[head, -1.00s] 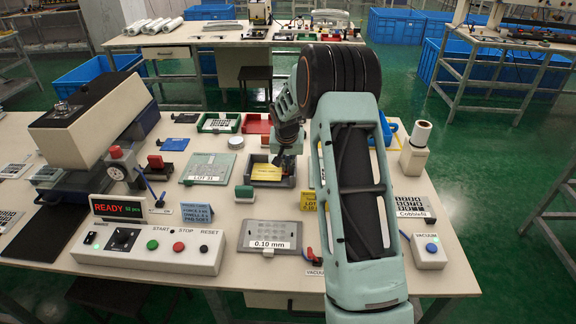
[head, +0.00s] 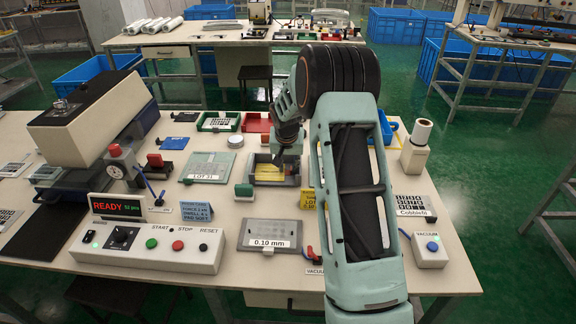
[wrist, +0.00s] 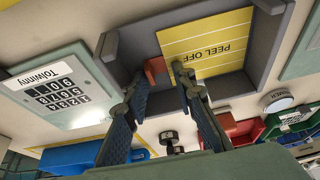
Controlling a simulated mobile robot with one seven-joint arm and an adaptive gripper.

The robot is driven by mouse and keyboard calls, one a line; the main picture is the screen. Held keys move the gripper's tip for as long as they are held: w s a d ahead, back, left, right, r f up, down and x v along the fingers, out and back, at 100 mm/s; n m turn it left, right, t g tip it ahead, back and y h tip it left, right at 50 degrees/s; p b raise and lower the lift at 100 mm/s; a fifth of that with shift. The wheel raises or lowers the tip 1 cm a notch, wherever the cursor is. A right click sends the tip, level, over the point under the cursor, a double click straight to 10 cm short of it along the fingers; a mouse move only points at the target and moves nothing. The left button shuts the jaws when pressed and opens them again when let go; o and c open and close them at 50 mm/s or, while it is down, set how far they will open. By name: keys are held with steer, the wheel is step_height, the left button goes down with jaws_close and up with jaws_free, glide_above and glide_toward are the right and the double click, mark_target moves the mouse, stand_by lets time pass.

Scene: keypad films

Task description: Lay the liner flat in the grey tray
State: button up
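The liner (wrist: 207,42) is a yellow sheet with pale lines and the words PEEL OFF, upside down in the wrist view. It lies within the walls of the grey tray (wrist: 132,45); I cannot tell whether every edge is flat. One fingertip overlaps a liner corner in the wrist view; contact is unclear. In the head view my gripper (head: 279,160) is over the tray, partly hiding it.
The LOT 31 plate (head: 208,167) and 0.10 mm plate (head: 270,234) lie nearby.

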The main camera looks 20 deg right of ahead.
steer(key=v, duration=1.2)
